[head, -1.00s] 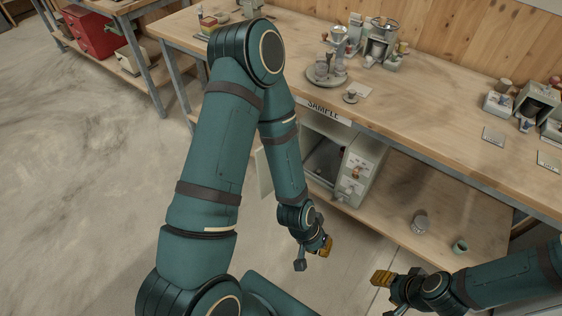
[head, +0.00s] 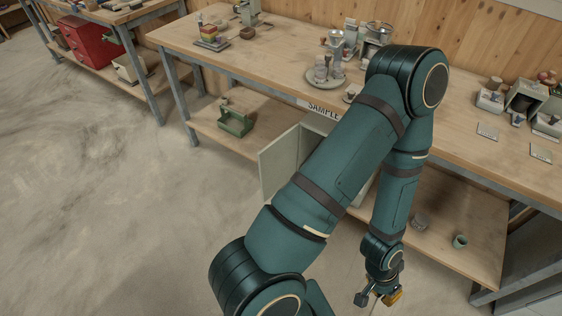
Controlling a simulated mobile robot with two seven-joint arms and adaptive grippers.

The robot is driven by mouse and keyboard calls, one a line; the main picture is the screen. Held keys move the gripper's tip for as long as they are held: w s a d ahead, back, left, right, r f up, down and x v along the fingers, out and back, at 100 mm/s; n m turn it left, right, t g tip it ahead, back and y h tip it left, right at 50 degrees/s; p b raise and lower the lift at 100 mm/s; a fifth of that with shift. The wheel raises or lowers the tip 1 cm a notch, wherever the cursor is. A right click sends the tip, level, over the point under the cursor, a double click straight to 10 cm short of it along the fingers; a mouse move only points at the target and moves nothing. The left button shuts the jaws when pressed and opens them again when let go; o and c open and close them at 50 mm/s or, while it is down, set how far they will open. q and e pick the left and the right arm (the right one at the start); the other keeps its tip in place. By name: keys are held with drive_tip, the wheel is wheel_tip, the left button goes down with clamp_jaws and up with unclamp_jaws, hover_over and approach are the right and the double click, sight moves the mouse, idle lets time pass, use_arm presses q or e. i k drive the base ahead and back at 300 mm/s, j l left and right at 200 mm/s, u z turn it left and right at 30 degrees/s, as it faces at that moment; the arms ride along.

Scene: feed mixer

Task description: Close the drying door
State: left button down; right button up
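The drying door (head: 283,165) is a pale grey-green panel on the lower shelf, under the edge of the worktop marked SAMPLE. It stands swung open, out past the shelf's front edge. The drying cabinet (head: 318,123) it belongs to is mostly hidden behind my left arm, including its opening and front panel. My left gripper (head: 378,300) is low in front of the shelf, to the right of the door and well apart from it. Its grey and yellow fingers are spread, with nothing seen between them. My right gripper is out of view.
A green tool caddy (head: 234,122) sits on the lower shelf left of the door. A small green cup (head: 460,241) and a metal jar (head: 419,222) stand on the shelf at right. The worktop (head: 270,62) carries lab items. The floor at left is clear.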

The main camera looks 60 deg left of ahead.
sight(276, 163)
drive_tip(key=j, duration=0.8)
drive_tip(key=k+j, duration=0.15)
drive_tip(key=j, duration=1.5)
drive_tip(key=k+j, duration=0.15)
drive_tip(key=j, duration=1.45)
drive_tip(key=k, duration=0.05)
